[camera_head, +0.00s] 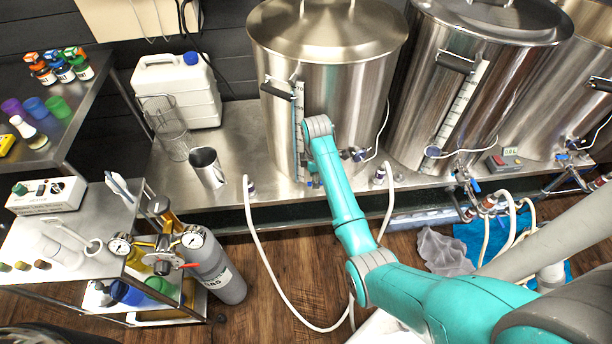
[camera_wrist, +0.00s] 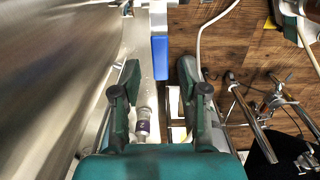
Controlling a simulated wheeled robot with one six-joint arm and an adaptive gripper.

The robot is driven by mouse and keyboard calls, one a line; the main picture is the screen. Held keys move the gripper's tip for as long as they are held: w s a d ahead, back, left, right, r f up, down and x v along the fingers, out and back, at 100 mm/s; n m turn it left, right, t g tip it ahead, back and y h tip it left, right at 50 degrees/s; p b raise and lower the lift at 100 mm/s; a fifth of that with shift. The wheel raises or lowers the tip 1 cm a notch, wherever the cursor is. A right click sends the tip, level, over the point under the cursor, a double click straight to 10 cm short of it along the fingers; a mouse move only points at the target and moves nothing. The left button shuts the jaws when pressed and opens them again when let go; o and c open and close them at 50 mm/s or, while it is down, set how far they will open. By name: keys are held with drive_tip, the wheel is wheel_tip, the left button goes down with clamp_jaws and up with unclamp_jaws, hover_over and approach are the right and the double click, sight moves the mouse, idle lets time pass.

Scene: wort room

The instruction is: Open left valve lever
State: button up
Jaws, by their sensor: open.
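A blue valve lever (camera_wrist: 160,58) shows upright in the upper middle of the wrist view, as a flat bar. My gripper (camera_wrist: 158,72) is open, one finger on each side of the lever's lower end. A gap shows between the lever and each finger; I cannot tell the depth between them. In the head view, my arm crosses the front of the left steel kettle (camera_head: 345,95).
A white hose (camera_head: 262,265) loops from the steel bench to the floor. A grey gas cylinder (camera_head: 215,268) stands by the cart at left. Two more kettles stand right, with a blue mat (camera_head: 478,240) on the floor.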

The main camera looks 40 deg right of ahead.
drive_tip(key=shift+f, duration=0.65)
clamp_jaws()
